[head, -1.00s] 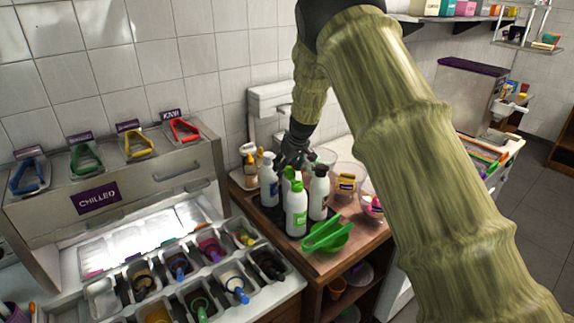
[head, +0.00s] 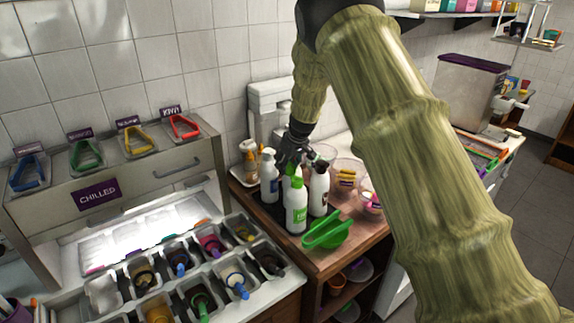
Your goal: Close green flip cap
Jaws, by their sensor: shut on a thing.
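Several white bottles stand close together on a dark mat on the wooden counter. The front bottle (head: 297,212) is white with a green label and a green cap (head: 297,183). Another bottle with green at its top (head: 288,183) stands just behind it, largely hidden. My gripper (head: 290,162) is dark and reaches down over the back of the group, close above the rear green-topped bottle. Its fingertips are small and partly hidden among the bottle tops. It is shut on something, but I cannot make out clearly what.
A white bottle with a dark cap (head: 319,190) stands right of the group, and a white pump bottle (head: 269,178) stands left. A green scoop-like tool (head: 328,232) lies in front. Clear tubs (head: 347,172) stand to the right. The chilled topping station (head: 110,195) fills the left.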

